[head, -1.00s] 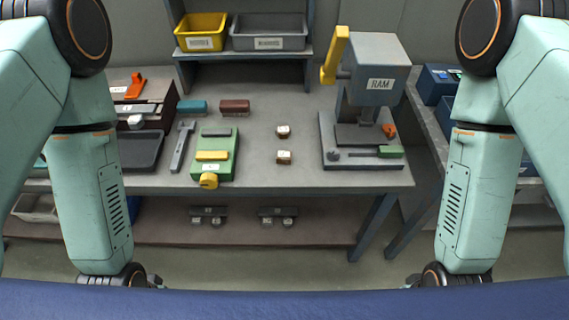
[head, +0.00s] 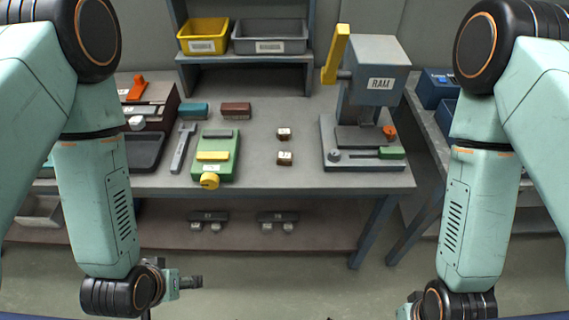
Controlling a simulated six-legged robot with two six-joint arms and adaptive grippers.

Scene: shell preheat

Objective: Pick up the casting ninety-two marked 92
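Two small brown-and-white castings stand on the bench, one behind the other: the rear casting (head: 284,134) and the front casting (head: 285,158). Their marks are too small to read, so I cannot tell which one is 92. More small pale castings sit at a left dark holder (head: 208,216) and a right dark holder (head: 278,216) below the bench top. My forearms hang at both sides, in front of the bench and away from the castings.
A green fixture (head: 216,155) with a yellow knob stands left of the castings. The press marked RAM (head: 375,85) stands right. A teal block (head: 193,110) and a brown block (head: 236,109) lie behind. A yellow bin (head: 203,46) and a grey bin (head: 270,46) are on a shelf.

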